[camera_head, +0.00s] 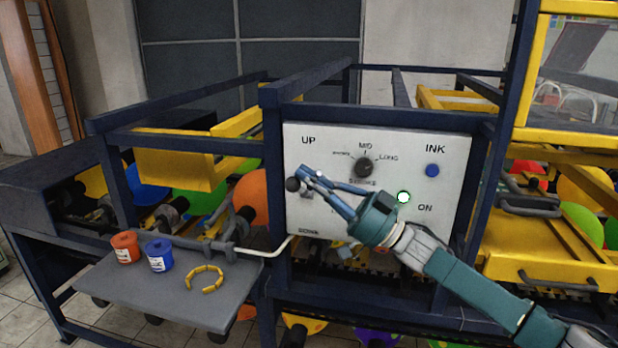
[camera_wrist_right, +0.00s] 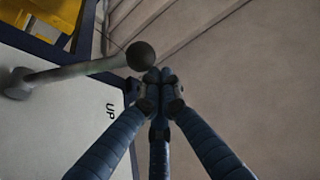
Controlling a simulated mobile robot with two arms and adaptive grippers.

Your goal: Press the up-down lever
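The up-down lever has a black ball knob (camera_head: 292,184) and sits at the left side of the white control panel (camera_head: 440,200), between the labels UP and DOWN. In the right wrist view the lever's knob (camera_wrist_right: 140,56) and grey rod show, with the rod reaching out from the panel (camera_wrist_right: 60,130). My right gripper (camera_head: 310,175) is in front of the panel, just right of and slightly above the knob. In the wrist view its fingertips (camera_wrist_right: 158,78) are together with nothing between them, close to the knob; whether they touch it I cannot tell. My left gripper is not in view.
The panel also has a stroke dial (camera_head: 364,167), a blue ink button (camera_head: 432,170) and a lit green button (camera_head: 403,197). Dark blue frame bars (camera_head: 272,200) surround the panel.

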